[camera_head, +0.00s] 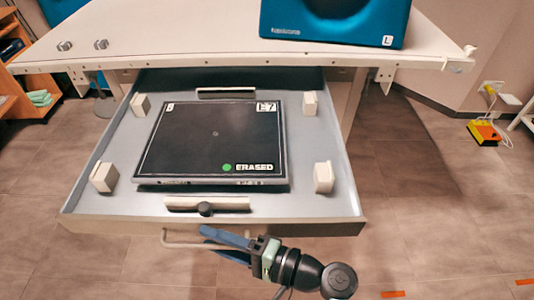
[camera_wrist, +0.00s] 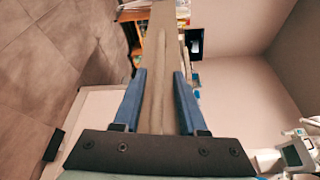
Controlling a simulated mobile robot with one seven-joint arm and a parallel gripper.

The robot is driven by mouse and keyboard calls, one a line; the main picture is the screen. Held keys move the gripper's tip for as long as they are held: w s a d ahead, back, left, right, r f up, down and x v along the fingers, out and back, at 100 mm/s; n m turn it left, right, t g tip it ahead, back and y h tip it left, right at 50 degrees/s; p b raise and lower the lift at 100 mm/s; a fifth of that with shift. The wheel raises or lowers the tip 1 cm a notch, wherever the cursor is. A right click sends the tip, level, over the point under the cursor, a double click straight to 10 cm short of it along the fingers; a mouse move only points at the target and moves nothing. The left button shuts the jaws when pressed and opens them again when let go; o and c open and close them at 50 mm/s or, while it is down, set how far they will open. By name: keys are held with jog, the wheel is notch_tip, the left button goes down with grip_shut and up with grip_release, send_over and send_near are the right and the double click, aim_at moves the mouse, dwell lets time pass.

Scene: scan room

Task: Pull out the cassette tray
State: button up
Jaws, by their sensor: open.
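The cassette tray (camera_head: 325,228) is out from under the tabletop, a shallow pale tray with grey inner walls. A flat black cassette (camera_head: 212,140) marked "ERASED" with a green dot lies in it. A beige bar handle (camera_head: 172,240) runs along the tray's front. My gripper (camera_head: 205,236) is at this handle, its blue fingers pointing left. In the wrist view my open gripper (camera_wrist: 160,74) has one finger on each side of a long beige bar (camera_wrist: 156,98), with gaps beside it. Contact with the handle cannot be told.
The white tabletop (camera_head: 200,40) overhangs the tray's back, with a blue device (camera_head: 335,22) on it. Pale corner blocks (camera_head: 323,177) stand around the cassette. A yellow-orange box (camera_head: 484,133) lies on the floor at right. The floor in front and right of the tray is mostly clear.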

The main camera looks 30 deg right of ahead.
jog(key=f+p+v, duration=0.1)
jog(key=v, duration=1.1)
jog(key=shift+s+d+r, duration=0.15)
jog(key=shift+s+r, duration=0.1)
jog(key=shift+r, duration=0.2)
